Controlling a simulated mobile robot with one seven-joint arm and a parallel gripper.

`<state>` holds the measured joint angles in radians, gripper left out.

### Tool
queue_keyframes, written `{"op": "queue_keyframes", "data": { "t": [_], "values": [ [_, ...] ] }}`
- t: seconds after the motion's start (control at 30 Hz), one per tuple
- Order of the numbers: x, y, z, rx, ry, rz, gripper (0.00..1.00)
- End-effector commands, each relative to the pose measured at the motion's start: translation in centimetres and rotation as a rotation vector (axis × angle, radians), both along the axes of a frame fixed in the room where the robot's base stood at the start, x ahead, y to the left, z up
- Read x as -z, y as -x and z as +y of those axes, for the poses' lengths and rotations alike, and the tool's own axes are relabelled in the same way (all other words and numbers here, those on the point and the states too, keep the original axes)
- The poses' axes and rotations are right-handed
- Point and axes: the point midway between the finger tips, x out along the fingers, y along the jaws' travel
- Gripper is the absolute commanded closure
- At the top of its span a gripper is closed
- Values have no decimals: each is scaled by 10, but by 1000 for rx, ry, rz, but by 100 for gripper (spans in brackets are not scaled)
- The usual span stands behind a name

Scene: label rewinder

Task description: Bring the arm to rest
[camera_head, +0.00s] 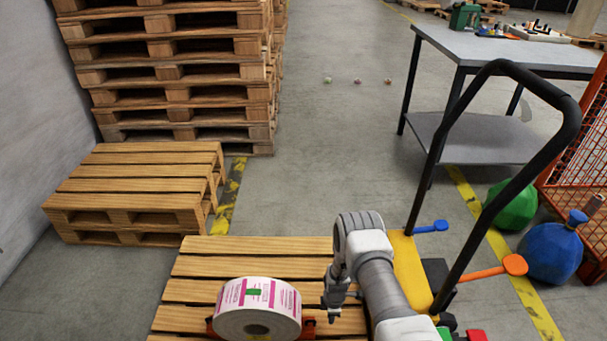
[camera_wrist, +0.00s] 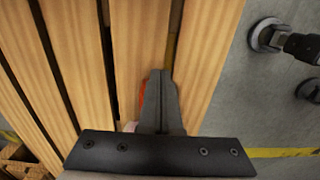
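My arm reaches over a wooden pallet (camera_head: 205,267) in the head view, bent at a white and grey joint. My gripper (camera_head: 333,314) points down just right of a label roll (camera_head: 258,317), with a small gap between them. In the wrist view the fingers of my gripper (camera_wrist: 160,78) lie together as one narrow wedge over the pallet slats (camera_wrist: 205,40), with nothing seen between them. The roll is white with pink print and a green mark, and sits on an orange-red holder (camera_head: 309,327). A sliver of orange-red shows beside the fingers in the wrist view.
A black-handled cart with a yellow deck (camera_head: 408,270) stands close right of my arm. Behind it is a grey table (camera_head: 505,50). Stacked pallets (camera_head: 170,70) and a low pallet pile (camera_head: 130,190) stand left. Blue (camera_head: 552,253) and green (camera_head: 515,207) bags lie right.

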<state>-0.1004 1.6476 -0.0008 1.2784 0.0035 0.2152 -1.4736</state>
Motion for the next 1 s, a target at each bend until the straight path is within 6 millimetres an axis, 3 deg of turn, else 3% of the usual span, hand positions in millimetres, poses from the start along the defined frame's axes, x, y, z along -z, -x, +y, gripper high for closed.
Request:
{"op": "queue_keyframes", "data": {
  "t": [0.17,0.5,0.63,0.77,1.0],
  "values": [
    [-21,0,0,0,0,0,100],
    [-23,0,0,1,0,0,100],
    [-37,-10,0,22,-1,-10,100],
    [-81,-35,0,84,-4,-35,100],
    [-195,-76,-2,257,-17,-87,100]
  ]
}}
